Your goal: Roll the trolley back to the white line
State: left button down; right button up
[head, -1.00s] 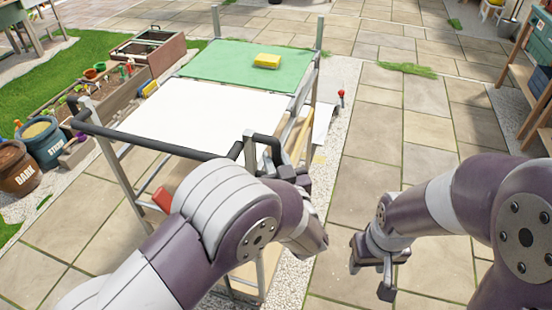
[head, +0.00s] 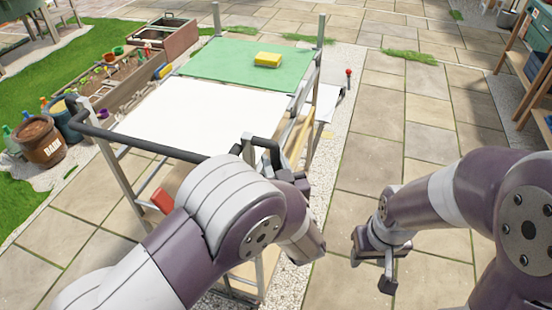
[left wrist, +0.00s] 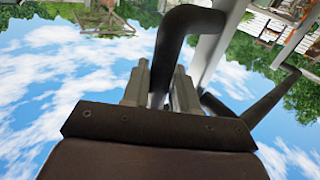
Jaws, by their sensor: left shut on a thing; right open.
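The trolley (head: 188,120) has a metal frame, a white top, a green mat (head: 230,62) at its far end and a black push handle (head: 140,143) at its near end. My left gripper (head: 279,168) is at the handle's right end, partly hidden by my arm. In the left wrist view its fingers (left wrist: 160,92) are closed around the black handle bar (left wrist: 178,40). My right gripper (head: 373,264) is open and empty, above the paving to the right of the trolley. I cannot make out a painted white line in the head view.
A yellow block (head: 268,59) lies on the green mat. A bark tub (head: 40,142) and planter boxes (head: 125,82) stand to the left. A red-topped post (head: 348,76) is beyond the trolley's right side. Shelving (head: 528,75) is at far right. Paving on the right is open.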

pick_arm(q)
jog(key=shift+s, duration=0.2)
jog(key=c, duration=1)
grip_release()
jog(key=shift+w, duration=0.1)
jog(key=shift+c, duration=0.2)
jog(key=b+v, duration=0.1)
jog(key=v, duration=1.1)
jog(key=shift+s, duration=0.4)
